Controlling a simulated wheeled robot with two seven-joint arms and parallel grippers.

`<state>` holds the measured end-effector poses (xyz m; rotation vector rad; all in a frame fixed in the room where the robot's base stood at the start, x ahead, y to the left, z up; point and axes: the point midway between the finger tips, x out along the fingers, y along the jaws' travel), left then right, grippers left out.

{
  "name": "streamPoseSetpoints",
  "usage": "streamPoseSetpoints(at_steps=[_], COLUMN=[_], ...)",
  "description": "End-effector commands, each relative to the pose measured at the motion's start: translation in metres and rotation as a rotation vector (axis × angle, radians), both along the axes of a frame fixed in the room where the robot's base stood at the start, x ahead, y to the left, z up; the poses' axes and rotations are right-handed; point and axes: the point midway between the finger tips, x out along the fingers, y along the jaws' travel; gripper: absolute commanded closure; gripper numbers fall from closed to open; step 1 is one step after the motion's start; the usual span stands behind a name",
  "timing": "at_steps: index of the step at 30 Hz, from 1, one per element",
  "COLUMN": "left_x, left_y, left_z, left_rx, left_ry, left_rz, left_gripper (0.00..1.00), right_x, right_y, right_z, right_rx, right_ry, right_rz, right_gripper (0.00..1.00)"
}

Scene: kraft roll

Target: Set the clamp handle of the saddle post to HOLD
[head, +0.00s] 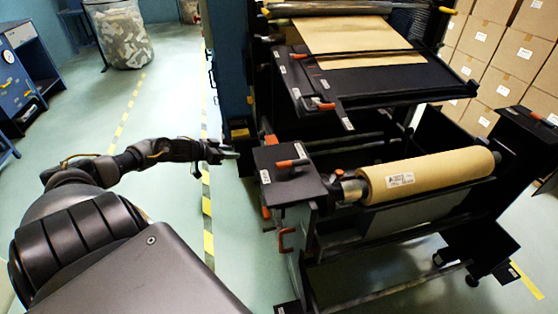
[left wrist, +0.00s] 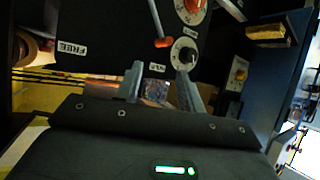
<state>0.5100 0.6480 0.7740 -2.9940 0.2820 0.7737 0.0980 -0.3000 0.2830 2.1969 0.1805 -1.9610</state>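My left gripper (head: 230,154) is just left of the black post box (head: 285,185) in the head view. In the left wrist view its two fingers stand apart with a gap between them, so the gripper (left wrist: 161,78) is open and empty. An orange-tipped lever (left wrist: 163,42) shows beyond the fingers against a dark panel, apart from them. A FREE label (left wrist: 72,49) appears upside down to its left. A small label between the fingers is too blurred to read. An orange handle (head: 292,162) lies on top of the post box. My right gripper is not in view.
A kraft roll (head: 430,175) lies on its shaft right of the post. An orange vertical handle (head: 268,131) and an orange bracket (head: 287,240) are near the post. Two round dials show in the wrist view, one being a white-rimmed dial (left wrist: 184,56).

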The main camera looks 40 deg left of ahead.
Motion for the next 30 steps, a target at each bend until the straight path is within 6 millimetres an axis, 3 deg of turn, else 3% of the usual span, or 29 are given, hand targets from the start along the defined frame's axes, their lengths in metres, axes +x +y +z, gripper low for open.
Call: streamPoseSetpoints(at_steps=[1,3,6,9,13,18,23,30], left_x=[0.017,0.030,0.027,0.006,-0.031,-0.071,-0.087,-0.086], left_y=[-0.014,-0.045,-0.102,-0.158,-0.213,-0.247,-0.257,-0.260], left_z=[0.056,0.125,0.202,0.250,0.277,0.287,0.289,0.282], left_rx=[-0.004,-0.030,-0.047,-0.035,0.008,0.068,0.091,0.092], left_ry=[-0.020,-0.008,0.076,0.216,0.422,0.618,0.692,0.700], left_rz=[-0.084,-0.195,-0.342,-0.447,-0.503,-0.495,-0.476,-0.475], left_gripper=[0.61,0.61,0.61,0.61,0.61,0.61,0.61,0.61], right_x=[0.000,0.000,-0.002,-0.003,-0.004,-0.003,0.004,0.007], right_y=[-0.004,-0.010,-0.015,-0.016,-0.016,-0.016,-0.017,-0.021], right_z=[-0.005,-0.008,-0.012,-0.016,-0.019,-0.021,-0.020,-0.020], right_rx=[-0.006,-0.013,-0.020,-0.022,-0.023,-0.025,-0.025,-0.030], right_ry=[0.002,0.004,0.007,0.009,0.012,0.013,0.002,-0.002], right_rz=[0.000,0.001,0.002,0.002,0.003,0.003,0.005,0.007], right_gripper=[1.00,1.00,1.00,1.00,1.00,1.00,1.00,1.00])
